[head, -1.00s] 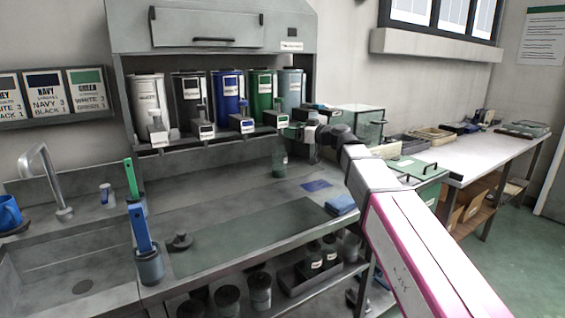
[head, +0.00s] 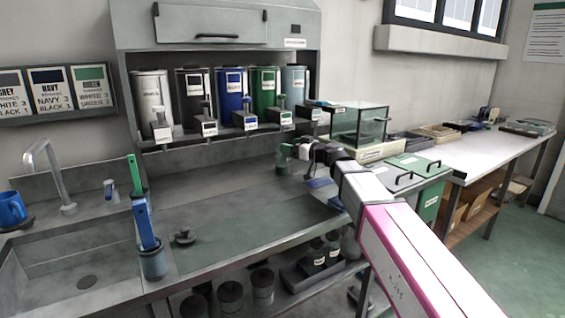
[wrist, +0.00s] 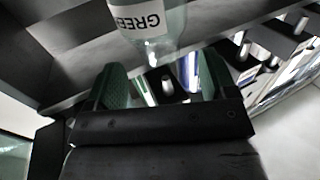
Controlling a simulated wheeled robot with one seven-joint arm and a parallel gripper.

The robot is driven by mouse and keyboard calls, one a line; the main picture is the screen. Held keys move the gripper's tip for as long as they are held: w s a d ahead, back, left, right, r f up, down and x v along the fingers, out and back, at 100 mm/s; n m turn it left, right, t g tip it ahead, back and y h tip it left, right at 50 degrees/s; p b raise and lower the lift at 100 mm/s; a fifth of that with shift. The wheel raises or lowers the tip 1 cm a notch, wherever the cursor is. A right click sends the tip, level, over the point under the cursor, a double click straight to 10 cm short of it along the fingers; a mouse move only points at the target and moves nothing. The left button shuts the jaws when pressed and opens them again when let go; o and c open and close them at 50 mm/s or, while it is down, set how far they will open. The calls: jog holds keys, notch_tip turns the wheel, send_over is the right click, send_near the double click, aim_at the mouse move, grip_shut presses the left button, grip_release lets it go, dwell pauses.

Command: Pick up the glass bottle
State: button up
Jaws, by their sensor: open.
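The clear glass bottle (wrist: 168,22) has a white label with the word GREEN, upside down in the wrist view. It stands on the grey counter below the green dispenser. In the head view the bottle (head: 282,165) is small and partly hidden at my gripper (head: 295,152). In the wrist view my gripper (wrist: 162,65) is open, its two green-padded fingers pointing at the bottle. The bottle shows just ahead of and between the fingertips. I cannot tell whether either finger touches it.
The green canister (head: 265,90) and its tap hang above the bottle, beside other canisters. A glass-sided box (head: 360,125) and a green-lidded bin (head: 410,168) stand right of the arm.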

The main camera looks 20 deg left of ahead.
jog(key=x, duration=0.4)
jog(key=shift+w+a, duration=0.1)
jog(key=shift+a, duration=0.15)
grip_shut()
